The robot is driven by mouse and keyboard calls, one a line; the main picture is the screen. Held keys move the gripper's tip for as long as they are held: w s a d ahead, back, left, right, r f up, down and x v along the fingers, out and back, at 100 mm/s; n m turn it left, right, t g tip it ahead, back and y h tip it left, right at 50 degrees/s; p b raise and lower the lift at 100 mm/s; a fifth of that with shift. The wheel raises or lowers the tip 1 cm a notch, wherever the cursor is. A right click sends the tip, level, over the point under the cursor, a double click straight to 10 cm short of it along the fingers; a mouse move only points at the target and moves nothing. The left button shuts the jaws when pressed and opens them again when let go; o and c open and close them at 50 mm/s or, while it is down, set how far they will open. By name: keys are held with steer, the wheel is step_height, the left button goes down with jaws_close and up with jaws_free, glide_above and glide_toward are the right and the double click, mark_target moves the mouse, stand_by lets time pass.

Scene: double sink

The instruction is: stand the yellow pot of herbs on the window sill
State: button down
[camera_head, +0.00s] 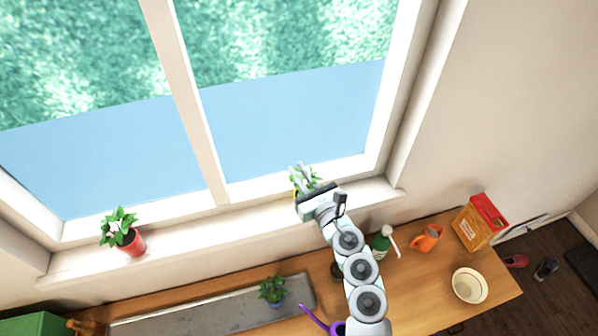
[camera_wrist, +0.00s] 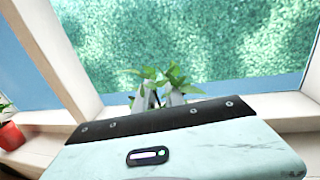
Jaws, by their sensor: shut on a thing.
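My gripper (camera_head: 303,173) is over the right part of the window sill (camera_head: 205,229), near the window frame. It is shut on the yellow pot of herbs (camera_head: 296,193). Only a sliver of yellow and some green leaves show past the gripper in the head view. In the wrist view the green leaves of the herbs (camera_wrist: 160,78) stick up around the fingers (camera_wrist: 158,98), and the pot is hidden behind the gripper body. I cannot tell whether the pot's base touches the sill.
A red pot with a plant (camera_head: 131,242) stands on the sill's left part. The sill between is clear. Below, the counter holds a blue-potted plant (camera_head: 273,291), a green bottle (camera_head: 381,242), an orange jug (camera_head: 427,238), a red-topped box (camera_head: 480,222) and a cream bowl (camera_head: 469,286).

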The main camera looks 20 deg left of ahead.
steer(key=shift+f, duration=0.15)
steer(key=c, duration=1.4)
jaws_free()
